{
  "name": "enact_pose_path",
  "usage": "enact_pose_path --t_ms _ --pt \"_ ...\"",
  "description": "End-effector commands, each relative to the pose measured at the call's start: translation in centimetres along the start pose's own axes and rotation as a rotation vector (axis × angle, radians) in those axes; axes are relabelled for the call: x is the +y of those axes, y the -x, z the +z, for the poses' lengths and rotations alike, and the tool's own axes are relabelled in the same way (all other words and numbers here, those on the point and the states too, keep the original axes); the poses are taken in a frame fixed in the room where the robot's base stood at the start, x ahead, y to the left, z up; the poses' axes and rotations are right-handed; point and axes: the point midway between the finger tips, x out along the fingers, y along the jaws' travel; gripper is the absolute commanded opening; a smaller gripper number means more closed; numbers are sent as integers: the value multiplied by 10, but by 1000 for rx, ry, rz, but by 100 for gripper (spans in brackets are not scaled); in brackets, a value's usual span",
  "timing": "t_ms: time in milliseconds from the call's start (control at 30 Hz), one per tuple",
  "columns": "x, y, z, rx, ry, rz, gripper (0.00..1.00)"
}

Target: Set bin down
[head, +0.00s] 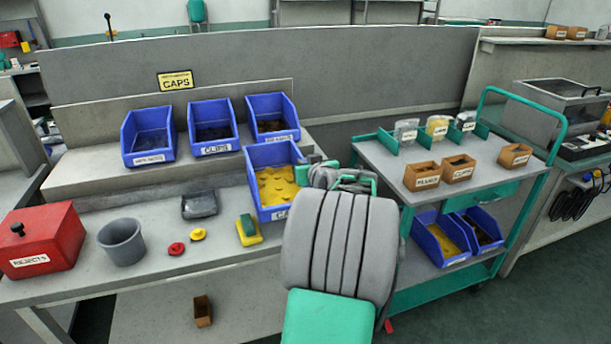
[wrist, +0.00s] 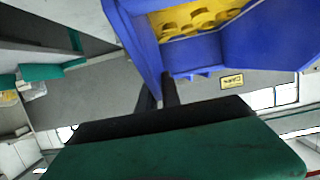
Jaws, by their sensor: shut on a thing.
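A blue bin (head: 264,160) of yellow caps is at the right end of the bench, in front of the raised shelf. My gripper (head: 312,172) is at the bin's right side, its fingers partly hidden by my arm. In the wrist view the dark fingers (wrist: 157,92) meet the wall of the same bin (wrist: 145,40), and the gripper is shut on it. The yellow caps (head: 277,185) lie inside the bin. The bin's label is partly hidden by my arm. I cannot tell whether its base touches the bench.
Several blue bins, including one labelled CLIPS (head: 213,127), stand on the raised shelf (head: 90,173). A red rejects box (head: 40,240), grey cup (head: 122,243), dark tray (head: 200,205), and yellow-green block (head: 248,230) are on the bench. A green-framed cart (head: 385,160) stands right.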

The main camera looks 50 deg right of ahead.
Motion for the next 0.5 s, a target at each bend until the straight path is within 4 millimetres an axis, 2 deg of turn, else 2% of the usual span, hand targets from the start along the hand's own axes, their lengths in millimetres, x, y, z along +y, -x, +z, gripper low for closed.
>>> enact_pose_path --t_ms 167,333,500 --pt "12 -10 11 4 -1 2 0" --pt "10 -18 37 3 0 0 0" --pt "10 -18 37 6 1 0 0"
